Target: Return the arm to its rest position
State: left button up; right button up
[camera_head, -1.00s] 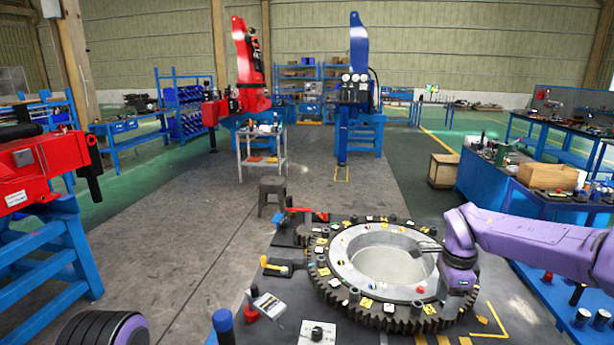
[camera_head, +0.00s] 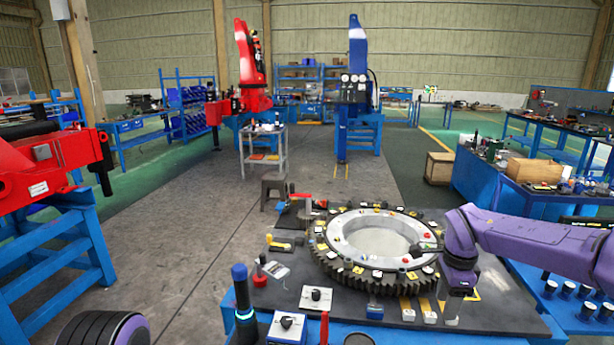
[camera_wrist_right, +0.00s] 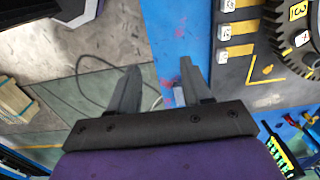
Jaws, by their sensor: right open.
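My right arm (camera_head: 535,243) is purple and comes in from the right in the head view. Its gripper (camera_head: 428,249) shows small at the right rim of the big ring gear (camera_head: 345,281); I cannot tell from there whether it touches. In the right wrist view the gripper (camera_wrist_right: 160,72) has its two dark fingers spread apart with nothing between them. Below them show the blue table edge (camera_wrist_right: 180,45) and the floor. Part of the gear (camera_wrist_right: 290,45) shows at the upper right of that view. My left gripper is not in view.
The dark worktable (camera_head: 500,308) bears the gear, small blocks, a blue-capped cylinder (camera_head: 243,300) and a yellow-handled tool (camera_head: 279,243).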

jog(key=s+d+f+m+t+h+b, duration=0.1)
jog(key=s+d+f+m+t+h, duration=0.1)
jog(key=d+f+h, duration=0.5)
jog(key=s+a+f+n+t+h+b, duration=0.1)
jog(key=s+a+f+n+t+b, duration=0.15)
jog(key=f, duration=0.55)
jog(key=s+a+f+n+t+b, duration=0.1)
jog(key=s+a+f+n+b, duration=0.2)
jog(key=f, duration=0.5)
pick_arm(q)
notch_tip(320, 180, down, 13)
jog(key=b, duration=0.6)
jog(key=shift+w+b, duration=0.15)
jog(key=shift+b, duration=0.15)
pick_arm(e)
jog(key=s+a+f+n+y, duration=0.1)
jog(key=s+f+n, duration=0.2)
jog(key=s+f, duration=0.4)
jog(key=s+a+f+n+g+y, duration=0.1)
jog(key=s+f, duration=0.5)
jog(key=s, duration=0.6)
jog(key=s+f+n+g+y, duration=0.1)
jog(key=s+f+n, duration=0.4)
jog(key=s, duration=0.5)
notch_tip(320, 180, down, 3)
jog(key=shift+s+a+r+y, duration=0.2)
jog(key=shift+s+a+y, duration=0.15)
jog(key=shift+y, duration=0.45)
